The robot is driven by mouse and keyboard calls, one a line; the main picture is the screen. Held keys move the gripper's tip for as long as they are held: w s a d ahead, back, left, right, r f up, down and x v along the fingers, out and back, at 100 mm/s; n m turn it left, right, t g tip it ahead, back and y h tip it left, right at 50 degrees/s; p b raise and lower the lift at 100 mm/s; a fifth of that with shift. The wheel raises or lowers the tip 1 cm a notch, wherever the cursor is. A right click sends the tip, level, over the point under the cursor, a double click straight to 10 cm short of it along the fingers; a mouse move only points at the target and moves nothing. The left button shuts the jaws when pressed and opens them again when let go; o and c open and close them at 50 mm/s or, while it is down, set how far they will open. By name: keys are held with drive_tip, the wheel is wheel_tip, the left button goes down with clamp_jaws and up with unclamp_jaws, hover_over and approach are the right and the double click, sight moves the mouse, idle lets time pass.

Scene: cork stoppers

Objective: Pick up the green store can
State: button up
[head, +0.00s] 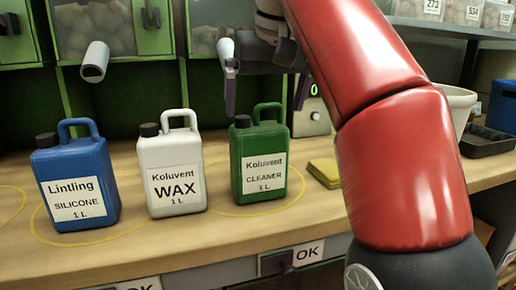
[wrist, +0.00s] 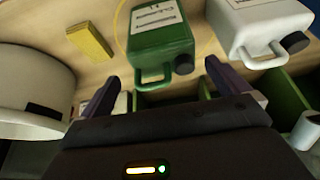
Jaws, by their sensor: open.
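The green can (head: 258,155) stands upright on the wooden bench, with a handle on top, a black cap and a label reading Koluvent Cleaner 1 L. In the wrist view the green can (wrist: 162,48) appears at the top middle, its handle pointing toward my fingers. My gripper (head: 265,95) is open and empty, above and behind the can in the head view. In the wrist view the two purple fingers (wrist: 163,85) are spread to either side of the can's handle, apart from it as far as I can see.
A white wax can (head: 172,172) stands left of the green can, and a blue silicone can (head: 75,185) further left. A yellow sponge-like block (head: 324,172) lies to its right. Green bins (head: 110,30) are behind, and a white round container (wrist: 32,92) shows in the wrist view.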

sight(259, 124)
drive_tip(key=shift+w+a+r, duration=0.2)
drive_tip(key=shift+w+a, duration=0.1)
drive_tip(key=shift+w, duration=0.05)
drive_tip(key=shift+x, duration=3.75)
drive_tip(key=shift+d, duration=0.1)
drive_tip(key=c, duration=1.6)
drive_tip(key=shift+r, duration=0.1)
drive_tip(key=shift+c, duration=0.4)
